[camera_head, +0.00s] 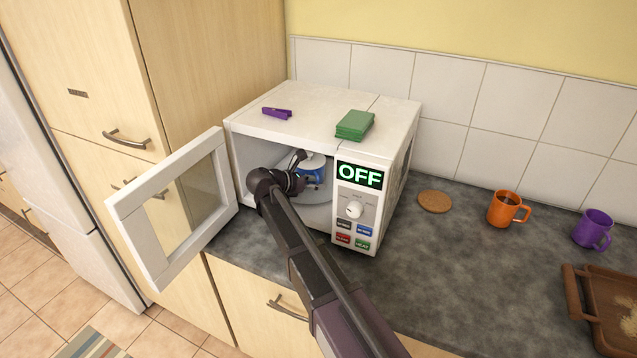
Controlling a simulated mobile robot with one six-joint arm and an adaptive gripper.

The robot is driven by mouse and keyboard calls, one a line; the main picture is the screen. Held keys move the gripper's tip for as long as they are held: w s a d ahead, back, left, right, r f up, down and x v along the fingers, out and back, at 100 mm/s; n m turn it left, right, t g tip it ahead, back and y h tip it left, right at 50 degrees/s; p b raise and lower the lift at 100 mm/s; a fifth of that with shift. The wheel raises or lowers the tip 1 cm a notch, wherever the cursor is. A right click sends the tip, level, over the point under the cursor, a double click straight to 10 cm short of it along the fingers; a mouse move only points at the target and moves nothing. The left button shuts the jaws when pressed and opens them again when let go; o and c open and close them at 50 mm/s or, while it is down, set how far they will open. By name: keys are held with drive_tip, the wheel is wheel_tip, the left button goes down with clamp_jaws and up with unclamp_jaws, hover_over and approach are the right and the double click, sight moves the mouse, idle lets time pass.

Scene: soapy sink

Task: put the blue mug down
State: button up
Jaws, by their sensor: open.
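The blue mug (315,178) is inside the open microwave (261,124), on its pale round turntable (318,214). A white round piece covers the mug's top. My gripper (297,172) has reached into the microwave at the mug's left side, with its dark fingers open. The fingers and wrist hide part of the mug. I cannot tell whether a finger touches it.
The microwave door (177,205) stands open at the left; its display reads OFF. A purple clip (277,113) and a green block (355,125) lie on top. Right, on the counter, are a cork coaster (435,202), orange mug (503,209), purple mug (591,229) and brown tray (578,294).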

drive_tip(key=p+v, duration=0.4)
drive_tip(key=v, duration=0.7)
drive_tip(key=shift+s+a, duration=0.1)
drive_tip(key=shift+s, duration=0.1)
idle(0.4)
